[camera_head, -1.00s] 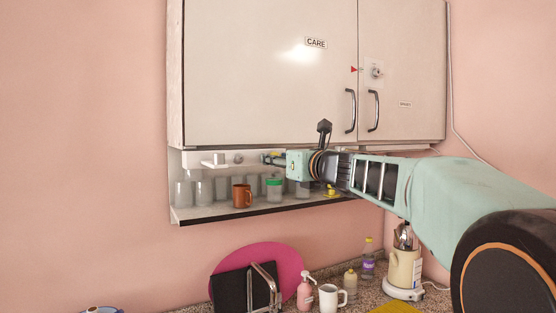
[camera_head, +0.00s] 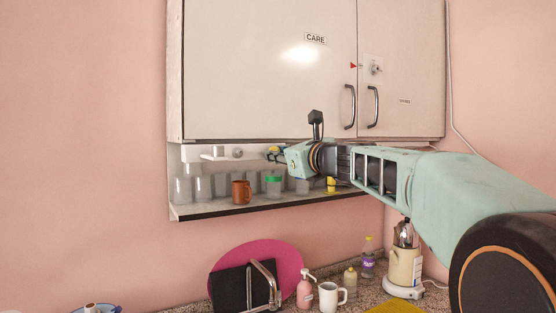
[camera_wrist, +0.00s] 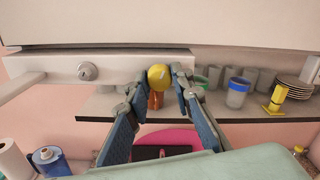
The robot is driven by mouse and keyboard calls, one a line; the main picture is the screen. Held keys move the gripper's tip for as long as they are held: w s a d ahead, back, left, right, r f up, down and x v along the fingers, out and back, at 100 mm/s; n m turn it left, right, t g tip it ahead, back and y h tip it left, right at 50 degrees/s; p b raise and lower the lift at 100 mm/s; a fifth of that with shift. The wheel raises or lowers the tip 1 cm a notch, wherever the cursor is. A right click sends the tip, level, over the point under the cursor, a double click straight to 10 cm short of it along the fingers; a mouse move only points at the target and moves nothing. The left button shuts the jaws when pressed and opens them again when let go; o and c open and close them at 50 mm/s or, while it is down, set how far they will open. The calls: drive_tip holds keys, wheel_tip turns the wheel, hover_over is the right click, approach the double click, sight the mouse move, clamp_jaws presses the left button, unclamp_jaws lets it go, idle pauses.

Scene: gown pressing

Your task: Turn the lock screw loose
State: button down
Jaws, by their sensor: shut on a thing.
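The lock screw looks to be the round yellow knob (camera_wrist: 159,77) at the right end of the white unit (camera_wrist: 130,68) under the cabinet. The same yellow knob (camera_head: 273,149) shows small at my fingertips in the head view. My gripper (camera_wrist: 165,80) is shut on the knob, with one blue-padded finger on each side of it. In the head view my gripper (camera_head: 279,153) reaches left under the cabinet and is tilted. The knob's shaft is hidden.
A round metal lock (camera_wrist: 87,71) and a white bar (camera_wrist: 20,88) sit to the left on the unit. The cabinet (camera_head: 270,80) is close above. Below, the shelf (camera_head: 250,206) holds an orange mug (camera_head: 241,192), a green-lidded jar (camera_head: 273,186) and several glasses.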

drive_tip(key=n+b, duration=0.5)
drive_tip(key=n, duration=0.5)
drive_tip(key=shift+n+b, duration=0.3)
drive_tip(key=shift+b, duration=0.1)
drive_tip(key=shift+r, duration=0.1)
drive_tip(key=c, duration=1.7)
unclamp_jaws()
drive_tip(key=shift+d, duration=0.1)
drive_tip(key=shift+v, duration=3.7)
